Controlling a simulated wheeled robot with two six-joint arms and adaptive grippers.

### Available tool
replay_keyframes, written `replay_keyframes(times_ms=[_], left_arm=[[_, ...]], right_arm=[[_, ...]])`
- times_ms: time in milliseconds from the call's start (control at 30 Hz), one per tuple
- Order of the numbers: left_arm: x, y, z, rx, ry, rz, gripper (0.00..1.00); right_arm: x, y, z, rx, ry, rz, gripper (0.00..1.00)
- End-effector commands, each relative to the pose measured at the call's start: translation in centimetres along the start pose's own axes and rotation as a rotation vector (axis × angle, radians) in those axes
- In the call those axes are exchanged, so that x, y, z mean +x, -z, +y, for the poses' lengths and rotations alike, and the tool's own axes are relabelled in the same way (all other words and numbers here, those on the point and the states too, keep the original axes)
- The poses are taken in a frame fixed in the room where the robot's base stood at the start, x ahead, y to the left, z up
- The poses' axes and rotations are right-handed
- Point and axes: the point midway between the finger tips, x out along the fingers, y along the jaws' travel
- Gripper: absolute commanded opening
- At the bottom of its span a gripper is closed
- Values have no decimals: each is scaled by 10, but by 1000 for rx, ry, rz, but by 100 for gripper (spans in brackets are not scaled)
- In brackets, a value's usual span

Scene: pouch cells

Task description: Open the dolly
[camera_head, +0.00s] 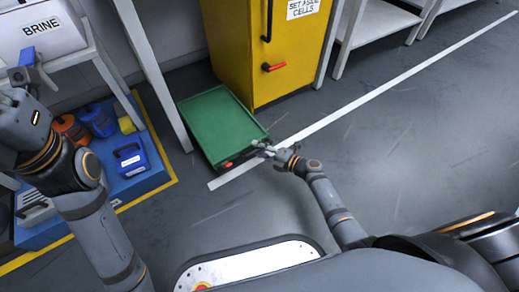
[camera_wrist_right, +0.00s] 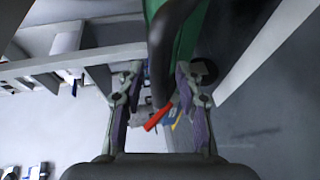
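The dolly (camera_head: 218,118) stands on the floor with a flat green top, left of the yellow cabinet. A small red part shows at its front edge. My right gripper (camera_head: 262,149) is at the dolly's front right corner. In the right wrist view my right gripper (camera_wrist_right: 155,100) has its fingers apart. A dark bar (camera_wrist_right: 170,50) and a red lever (camera_wrist_right: 158,117) show in line with the gap; whether the fingers touch them I cannot tell. My left gripper (camera_head: 30,70) is at the upper left, beside the bench; its fingers are unclear.
The yellow cabinet (camera_head: 232,45) with a red handle stands behind the dolly. A white bench (camera_head: 85,50) with a BRINE container (camera_head: 48,30) is at left. Below it, a blue platform (camera_head: 145,180) holds a blue case and other items. Floor at right is clear.

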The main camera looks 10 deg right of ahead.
Motion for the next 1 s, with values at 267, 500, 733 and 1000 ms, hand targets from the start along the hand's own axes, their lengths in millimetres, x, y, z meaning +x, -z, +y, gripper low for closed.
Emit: replay_keyframes(times_ms=[267,500,733,1000], left_arm=[[1,0,0,0,3,4,40],[1,0,0,0,2,3,40],[0,0,0,0,2,2,40],[0,0,0,0,1,2,40]], right_arm=[[0,0,0,0,-1,1,39],[-37,0,-2,-2,4,1,39],[-92,0,-1,-2,4,2,39],[-120,0,0,0,0,1,39]])
